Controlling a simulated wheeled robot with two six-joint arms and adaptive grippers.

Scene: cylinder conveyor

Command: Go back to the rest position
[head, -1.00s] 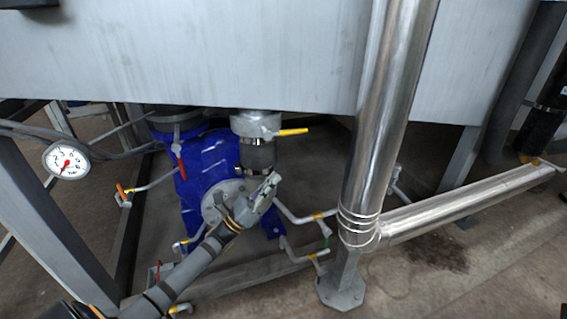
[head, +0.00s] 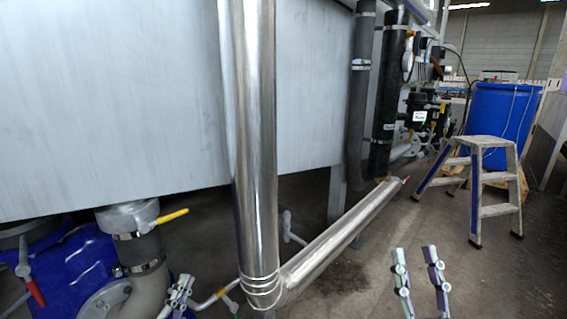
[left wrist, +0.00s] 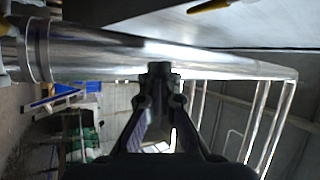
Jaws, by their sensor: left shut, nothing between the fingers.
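My left gripper (head: 178,292) is low at the left of the head view, in front of the blue pump housing and left of the shiny vertical pipe (head: 254,150). Its fingers are shut with nothing between them, and the left wrist view shows the tips together (left wrist: 160,70). A shiny pipe (left wrist: 110,55) runs across that view behind the fingertips. My right gripper (head: 418,270) is at the bottom right of the head view. Its two fingers point up and stand apart, empty. The rest of both arms is mostly out of view.
A large grey tank (head: 130,90) fills the upper left. A valve with a yellow handle (head: 172,216) and the blue pump (head: 75,262) are below it. A low shiny pipe (head: 335,238) runs back right. A step ladder (head: 493,185) and blue barrel (head: 500,115) stand right. Floor between is open.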

